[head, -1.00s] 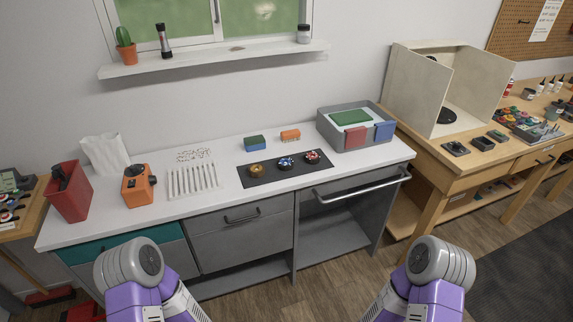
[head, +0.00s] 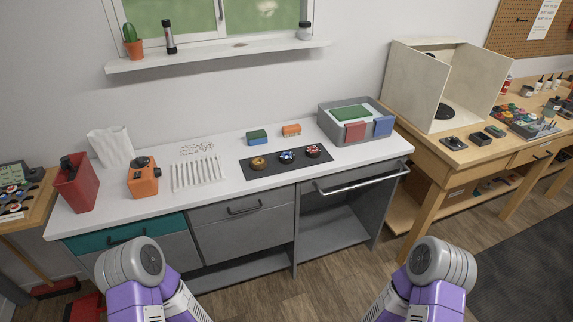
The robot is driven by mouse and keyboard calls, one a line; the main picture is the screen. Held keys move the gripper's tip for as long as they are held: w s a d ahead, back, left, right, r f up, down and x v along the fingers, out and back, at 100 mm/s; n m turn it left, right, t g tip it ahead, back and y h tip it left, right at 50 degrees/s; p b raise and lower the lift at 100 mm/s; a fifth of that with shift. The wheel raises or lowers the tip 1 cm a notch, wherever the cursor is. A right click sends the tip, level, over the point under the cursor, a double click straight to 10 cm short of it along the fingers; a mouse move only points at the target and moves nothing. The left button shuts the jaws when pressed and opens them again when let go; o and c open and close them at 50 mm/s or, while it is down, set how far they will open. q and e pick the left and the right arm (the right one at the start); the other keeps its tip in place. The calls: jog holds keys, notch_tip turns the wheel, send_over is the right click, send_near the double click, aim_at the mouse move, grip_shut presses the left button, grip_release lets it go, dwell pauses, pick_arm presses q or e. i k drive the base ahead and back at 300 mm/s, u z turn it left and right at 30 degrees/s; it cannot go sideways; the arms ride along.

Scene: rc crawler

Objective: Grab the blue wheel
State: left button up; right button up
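The blue wheel (head: 287,156) lies on a dark mat (head: 270,169) on the white counter. It sits between a yellow-brown wheel (head: 258,163) on its left and a red wheel (head: 312,151) on its right. My two purple and grey arms show at the bottom of the head view, left and right, well short of the counter. Neither gripper is in view.
Behind the mat stand a green-blue sponge (head: 257,137) and an orange brush (head: 291,130). A grey bin (head: 345,136) is to the right. White sticks (head: 198,172), an orange device (head: 143,178) and a red bin (head: 77,184) are to the left.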

aim_at(291, 159)
jog(key=z, duration=0.5)
jog(key=i, duration=0.9)
jog(key=u, duration=0.75)
